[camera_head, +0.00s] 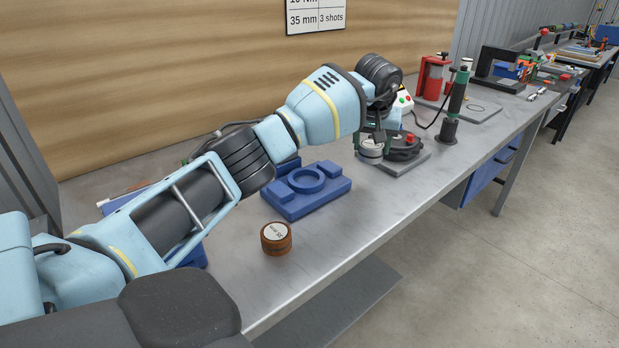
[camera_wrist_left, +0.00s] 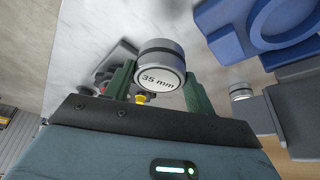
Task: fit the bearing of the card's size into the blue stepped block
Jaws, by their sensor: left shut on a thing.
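The card (camera_head: 315,15) on the back wall reads "35 mm" and "3 shots"; its top is cut off. The blue stepped block (camera_head: 333,187) lies on the bench with an empty-looking round seat; part of it shows in the left wrist view (camera_wrist_left: 225,42). My left gripper (camera_head: 371,143) is shut on a silver bearing (camera_head: 370,157), right of and beyond the block. In the left wrist view the bearing (camera_wrist_left: 158,55) sits between green fingers (camera_wrist_left: 160,92), its face marked "35 mm". A copper-brown cylinder (camera_head: 276,240) with a pale label stands nearer the front edge. My right gripper is out of view.
A grey plate (camera_head: 413,163) with a dark round fixture and red knob is close by the held bearing. A green-and-black upright tool (camera_head: 457,95) and a red device (camera_head: 433,75) stand further right. The bench front between cylinder and plate is clear.

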